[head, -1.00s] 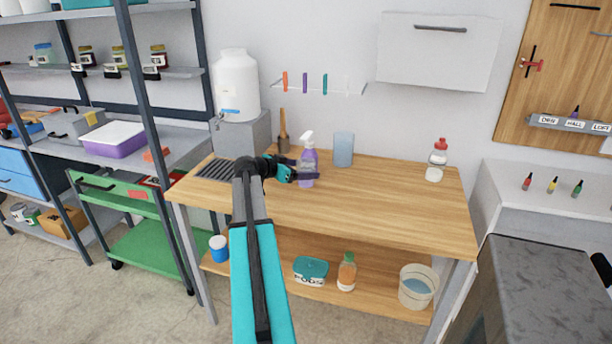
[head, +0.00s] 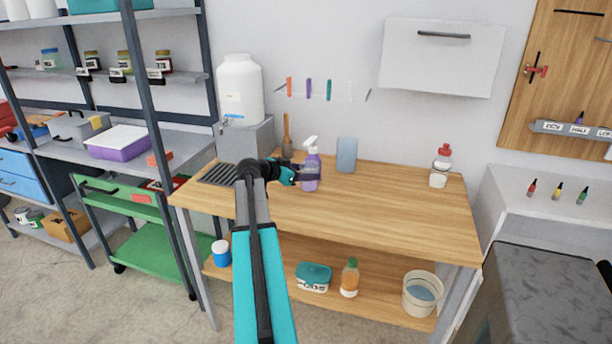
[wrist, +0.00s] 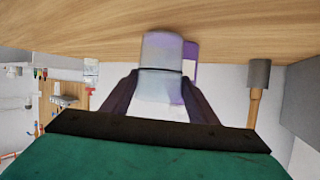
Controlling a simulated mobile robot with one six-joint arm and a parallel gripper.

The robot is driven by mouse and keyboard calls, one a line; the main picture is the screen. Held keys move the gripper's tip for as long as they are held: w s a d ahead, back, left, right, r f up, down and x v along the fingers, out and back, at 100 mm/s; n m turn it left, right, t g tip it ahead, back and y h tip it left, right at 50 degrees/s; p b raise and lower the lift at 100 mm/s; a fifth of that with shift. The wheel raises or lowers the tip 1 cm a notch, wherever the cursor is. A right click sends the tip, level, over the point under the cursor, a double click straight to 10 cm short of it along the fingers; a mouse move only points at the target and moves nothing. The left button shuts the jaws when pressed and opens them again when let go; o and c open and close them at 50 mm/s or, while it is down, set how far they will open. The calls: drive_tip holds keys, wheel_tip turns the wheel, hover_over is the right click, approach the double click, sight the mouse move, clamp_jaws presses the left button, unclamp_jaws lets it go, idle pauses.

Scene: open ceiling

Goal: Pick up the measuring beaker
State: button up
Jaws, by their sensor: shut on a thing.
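The measuring beaker (wrist: 160,82) is a clear greyish cylinder with a dark line around it, seen in the wrist view. My gripper (wrist: 160,74) is shut on it, with one dark finger on each side. In the head view my gripper (head: 306,173) is over the workbench, in front of a purple spray bottle (head: 312,160). The beaker is hard to make out there against the bottle and fingers. In the wrist view the purple bottle (wrist: 191,50) shows just behind the beaker. I cannot tell whether the beaker touches the bench.
A tall blue-grey translucent container (head: 346,155) stands right of the bottle. A wooden-handled tool (head: 287,135) stands behind the gripper, beside a dark grille (head: 219,174). A red-capped bottle (head: 441,165) is at the right. The front of the workbench (head: 380,215) is clear.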

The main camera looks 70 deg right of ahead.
drive_tip(key=shift+r+b, duration=0.35)
drive_tip(key=shift+r, duration=1.05)
drive_tip(key=w+a+r+b, duration=0.1)
drive_tip(key=w+a+b, duration=0.1)
drive_tip(key=a, duration=1.3)
drive_tip(key=shift+w+a+r+b, duration=0.2)
drive_tip(key=shift+w+a+b, duration=0.1)
drive_tip(key=shift+w, duration=0.4)
